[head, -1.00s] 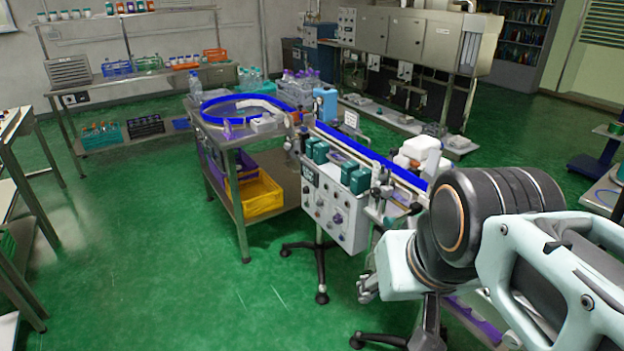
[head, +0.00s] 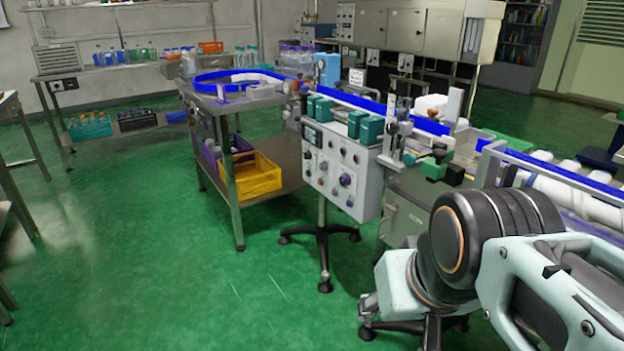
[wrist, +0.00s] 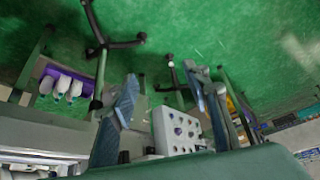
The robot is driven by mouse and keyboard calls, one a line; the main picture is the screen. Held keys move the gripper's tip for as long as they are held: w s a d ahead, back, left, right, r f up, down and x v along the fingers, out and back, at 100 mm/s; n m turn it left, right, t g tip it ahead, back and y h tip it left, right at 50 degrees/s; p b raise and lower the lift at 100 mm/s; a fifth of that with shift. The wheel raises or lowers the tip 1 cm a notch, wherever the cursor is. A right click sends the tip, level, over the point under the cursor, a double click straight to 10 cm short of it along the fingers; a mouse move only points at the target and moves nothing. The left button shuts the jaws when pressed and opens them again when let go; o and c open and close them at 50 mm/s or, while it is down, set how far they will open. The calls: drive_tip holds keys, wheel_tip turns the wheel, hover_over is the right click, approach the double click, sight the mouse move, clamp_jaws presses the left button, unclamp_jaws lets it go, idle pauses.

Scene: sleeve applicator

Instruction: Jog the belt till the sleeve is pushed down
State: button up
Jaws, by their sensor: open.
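The conveyor belt with blue side rails (head: 350,98) runs from the round table towards the right in the head view. A grey control box (head: 338,168) with several knobs and buttons is mounted below it on a wheeled stand. The same box shows tilted between my fingers in the wrist view (wrist: 181,131). My gripper (wrist: 161,82) is open, with nothing between its fingers, and some way from the box. My arm covers part of the right side in the head view. I cannot make out the sleeve or a bottle under it.
A steel cart (head: 238,115) with a yellow crate (head: 254,178) stands left of the box. Wheeled stand feet (head: 322,238) spread on the floor below. White rounded items (head: 578,207) lie along the line at right. The green floor at left front is clear.

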drive_tip(key=shift+f, duration=0.25)
drive_tip(key=shift+c, duration=0.7)
